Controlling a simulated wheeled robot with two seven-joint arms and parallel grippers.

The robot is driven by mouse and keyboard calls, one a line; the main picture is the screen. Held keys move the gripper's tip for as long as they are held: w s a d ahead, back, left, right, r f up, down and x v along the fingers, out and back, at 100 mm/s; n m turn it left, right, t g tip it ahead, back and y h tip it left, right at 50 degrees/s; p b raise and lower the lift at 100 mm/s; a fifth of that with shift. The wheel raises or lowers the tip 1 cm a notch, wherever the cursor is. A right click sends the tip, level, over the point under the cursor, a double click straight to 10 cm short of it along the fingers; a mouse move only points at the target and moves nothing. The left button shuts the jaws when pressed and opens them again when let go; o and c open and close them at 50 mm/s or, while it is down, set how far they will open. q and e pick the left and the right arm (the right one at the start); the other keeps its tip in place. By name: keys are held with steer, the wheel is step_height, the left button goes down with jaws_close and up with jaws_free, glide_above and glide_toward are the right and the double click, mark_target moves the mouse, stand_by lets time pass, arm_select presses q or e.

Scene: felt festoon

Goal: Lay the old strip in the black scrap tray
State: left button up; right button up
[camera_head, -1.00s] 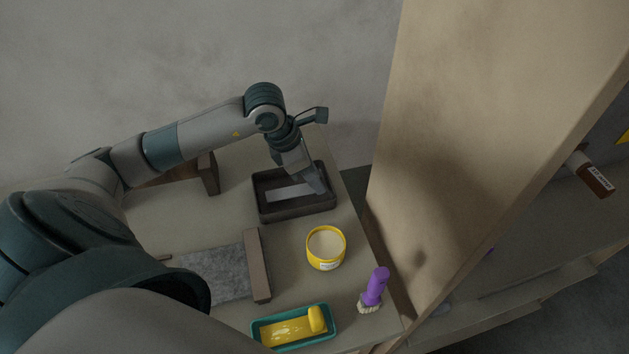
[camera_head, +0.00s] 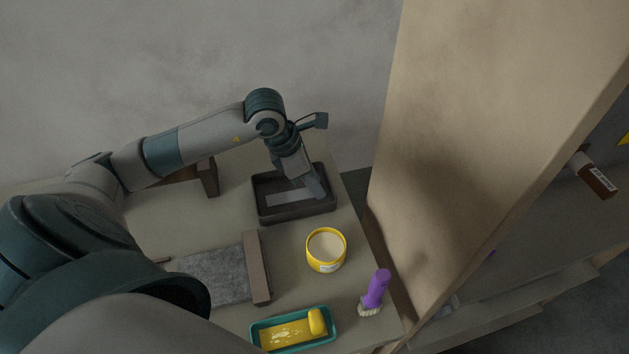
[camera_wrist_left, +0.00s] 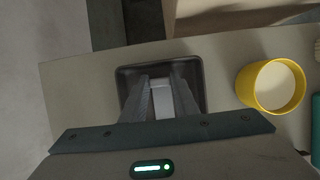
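The old strip (camera_head: 288,199) is a flat, light grey piece inside the outline of the black scrap tray (camera_head: 297,213). My left gripper (camera_head: 319,191) reaches down into the tray at the strip's right end. In the left wrist view its two fingers (camera_wrist_left: 161,84) stand on either side of the pale strip (camera_wrist_left: 163,108), with no clear gap beside it. The black tray (camera_wrist_left: 200,78) shows around them. I cannot tell whether the strip touches the tray floor. My right gripper is not in view.
A yellow tub (camera_head: 326,251) stands in front of the tray. A purple-handled brush (camera_head: 375,291) and a teal tray (camera_head: 294,328) with yellow contents are nearer. A grey felt piece (camera_head: 213,275) lies by a brown bar (camera_head: 257,267). A tall wooden panel (camera_head: 465,130) rises at the right.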

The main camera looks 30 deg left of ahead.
mark_target(296, 195)
arm_select(q)
steer(key=shift+o, duration=1.4)
steer(key=shift+r, duration=0.15)
steer(key=v, duration=0.3)
steer(key=b+v, duration=0.2)
steer(key=v, duration=0.7)
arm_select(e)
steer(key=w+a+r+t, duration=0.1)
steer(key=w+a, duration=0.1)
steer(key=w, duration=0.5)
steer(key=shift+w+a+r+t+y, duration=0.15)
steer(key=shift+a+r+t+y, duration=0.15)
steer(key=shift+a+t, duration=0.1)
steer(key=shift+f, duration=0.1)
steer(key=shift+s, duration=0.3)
